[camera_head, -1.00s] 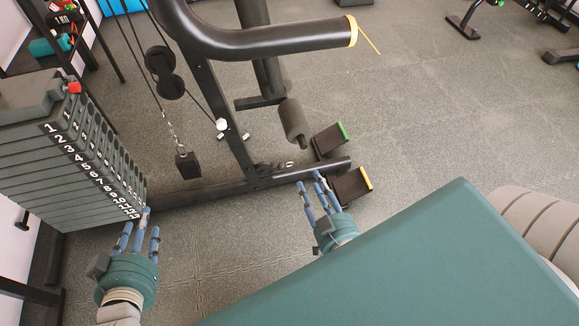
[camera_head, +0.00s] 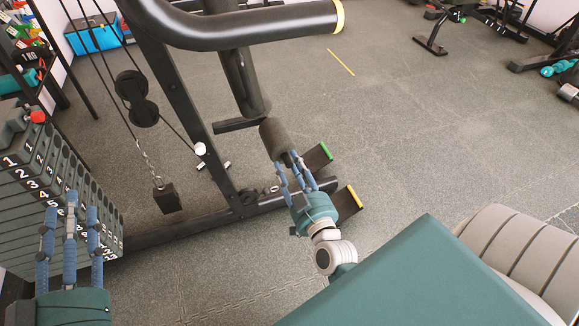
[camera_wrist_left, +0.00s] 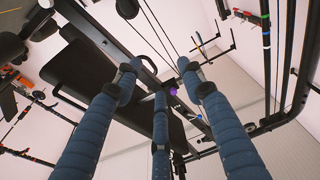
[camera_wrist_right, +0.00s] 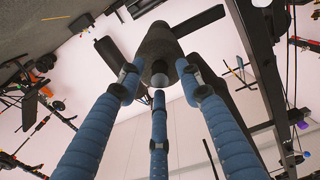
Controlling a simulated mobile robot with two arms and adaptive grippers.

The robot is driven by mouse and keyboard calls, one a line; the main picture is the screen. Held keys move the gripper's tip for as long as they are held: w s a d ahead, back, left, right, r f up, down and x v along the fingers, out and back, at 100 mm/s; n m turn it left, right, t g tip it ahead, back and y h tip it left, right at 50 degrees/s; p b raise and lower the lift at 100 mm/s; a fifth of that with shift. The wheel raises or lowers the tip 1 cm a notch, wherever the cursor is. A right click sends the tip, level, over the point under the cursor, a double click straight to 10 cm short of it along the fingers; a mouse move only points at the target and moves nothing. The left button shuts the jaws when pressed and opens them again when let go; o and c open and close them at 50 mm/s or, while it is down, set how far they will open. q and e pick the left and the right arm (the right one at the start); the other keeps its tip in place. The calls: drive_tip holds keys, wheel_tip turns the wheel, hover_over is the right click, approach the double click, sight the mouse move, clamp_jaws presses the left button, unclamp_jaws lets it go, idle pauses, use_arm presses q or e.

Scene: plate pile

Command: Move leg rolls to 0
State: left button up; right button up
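The leg roll (camera_head: 278,138) is a dark foam cylinder on the black machine frame, low in the middle of the head view. In the right wrist view the roll (camera_wrist_right: 158,45) shows end-on past the fingertips. My right gripper (camera_head: 291,163) has its blue fingers spread and extended just below the roll's lower end. I cannot tell whether they touch it. My left gripper (camera_head: 70,208) is open, fingers extended and empty, in front of the numbered weight stack (camera_head: 30,170). In the left wrist view its fingers (camera_wrist_left: 160,90) are apart with nothing between them.
A black padded arm (camera_head: 240,28) crosses above the roll. Footplates with green (camera_head: 318,158) and yellow (camera_head: 347,200) edges are beside the frame base. A cable and pulleys (camera_head: 136,98) hang at left. A teal pad (camera_head: 420,280) fills the lower right. Open floor (camera_head: 430,130) lies to the right.

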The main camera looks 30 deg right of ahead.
use_arm(q)
drive_tip(key=shift+s+r+t, duration=0.1)
drive_tip(key=shift+r+t, duration=0.2)
drive_tip(key=shift+r, duration=0.3)
use_arm(e)
drive_tip(key=shift+w+d, duration=0.15)
drive_tip(key=shift+w, duration=0.3)
clamp_jaws()
